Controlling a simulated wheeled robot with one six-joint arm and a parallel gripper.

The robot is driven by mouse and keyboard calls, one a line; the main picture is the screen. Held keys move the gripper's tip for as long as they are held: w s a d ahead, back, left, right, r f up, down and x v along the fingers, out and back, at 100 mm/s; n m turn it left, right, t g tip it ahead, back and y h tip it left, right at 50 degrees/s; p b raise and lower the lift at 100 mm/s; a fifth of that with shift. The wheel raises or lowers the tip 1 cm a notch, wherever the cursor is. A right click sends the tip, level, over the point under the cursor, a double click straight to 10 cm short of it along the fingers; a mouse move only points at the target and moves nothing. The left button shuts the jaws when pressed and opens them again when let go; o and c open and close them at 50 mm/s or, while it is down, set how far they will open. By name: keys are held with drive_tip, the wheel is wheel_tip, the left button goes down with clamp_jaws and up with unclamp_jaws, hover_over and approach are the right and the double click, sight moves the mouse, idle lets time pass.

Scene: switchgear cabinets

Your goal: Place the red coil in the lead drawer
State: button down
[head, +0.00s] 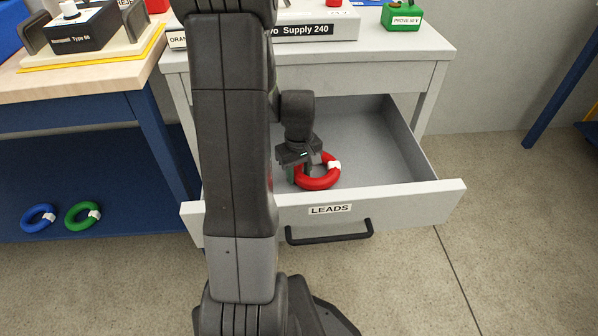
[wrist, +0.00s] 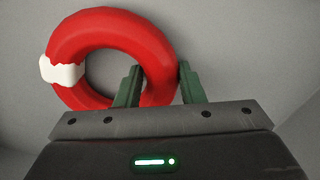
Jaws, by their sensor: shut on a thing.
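The red coil (head: 318,183) is a ring with a white band, seen inside the open lead drawer (head: 405,203), whose front reads LEADS. My gripper (head: 300,172) reaches down into the drawer and is shut on the coil's near side. In the wrist view, the green fingers (wrist: 158,88) stand on either side of the ring's lower right part, and the red coil (wrist: 90,35) fills the upper left. The drawer's grey inside shows behind it. I cannot tell whether the coil touches the drawer floor.
A blue coil (head: 38,217) and a green coil (head: 82,215) lie on the blue shelf at left. A green box (head: 402,16) marked PROVE stands on the grey cabinet top. The drawer's right part is empty. The drawer handle (head: 330,236) sticks out in front.

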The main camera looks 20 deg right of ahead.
drive_tip(key=c, duration=0.9)
unclamp_jaws()
drive_tip(key=shift+f, duration=0.1)
drive_tip(key=shift+c, duration=0.2)
wheel_tip(320, 180, up, 12)
drive_tip(key=p, duration=0.3)
drive_tip(key=shift+r+p, duration=0.2)
drive_tip(key=shift+p, duration=0.15)
